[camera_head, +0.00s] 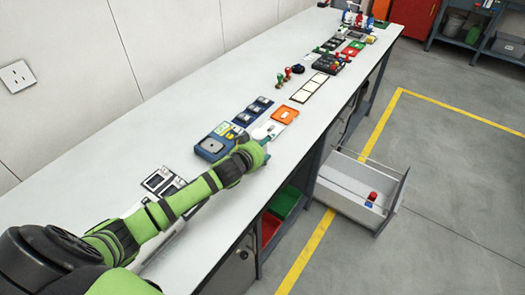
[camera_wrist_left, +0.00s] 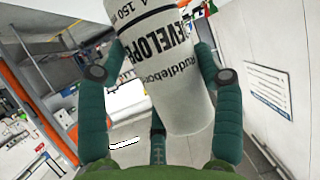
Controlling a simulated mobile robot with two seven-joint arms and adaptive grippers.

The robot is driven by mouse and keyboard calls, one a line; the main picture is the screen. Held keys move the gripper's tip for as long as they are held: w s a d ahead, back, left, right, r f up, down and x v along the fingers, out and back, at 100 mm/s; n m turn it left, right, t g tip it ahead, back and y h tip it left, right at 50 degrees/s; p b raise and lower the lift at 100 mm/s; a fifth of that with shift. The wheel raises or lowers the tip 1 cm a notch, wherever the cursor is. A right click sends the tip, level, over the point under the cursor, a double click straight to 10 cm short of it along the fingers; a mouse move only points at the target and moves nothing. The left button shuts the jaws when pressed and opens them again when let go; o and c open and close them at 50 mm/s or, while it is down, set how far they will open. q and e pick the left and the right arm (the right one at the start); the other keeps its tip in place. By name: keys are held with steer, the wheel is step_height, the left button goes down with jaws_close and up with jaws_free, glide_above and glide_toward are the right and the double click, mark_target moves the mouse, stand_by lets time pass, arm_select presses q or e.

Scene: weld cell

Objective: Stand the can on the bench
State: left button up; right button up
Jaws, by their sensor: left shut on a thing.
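The can (camera_wrist_left: 175,75) is white with dark lettering reading "DEVELOPE…" and fills the middle of the left wrist view. My left gripper (camera_head: 258,152) is shut on it, with green fingers on both sides of the can in the wrist view. In the head view the gripper is over the front part of the long pale bench (camera_head: 95,150), and I cannot make out the can there. Whether the can touches the bench I cannot tell. My right gripper is not in view.
A blue-and-yellow device (camera_head: 211,147), dark modules (camera_head: 253,110) and an orange item (camera_head: 285,114) lie near the gripper. More small items line the bench behind. An open drawer (camera_head: 345,190) juts from the bench front, holding a red-topped object (camera_head: 372,196). The bench's wall side is clear.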

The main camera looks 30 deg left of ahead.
arm_select(q)
step_height(320, 180, down, 3)
steer(key=shift+w+r, duration=0.1)
steer(key=shift+f, duration=0.5)
steer(key=o, duration=1.2)
steer(key=shift+o, duration=0.4)
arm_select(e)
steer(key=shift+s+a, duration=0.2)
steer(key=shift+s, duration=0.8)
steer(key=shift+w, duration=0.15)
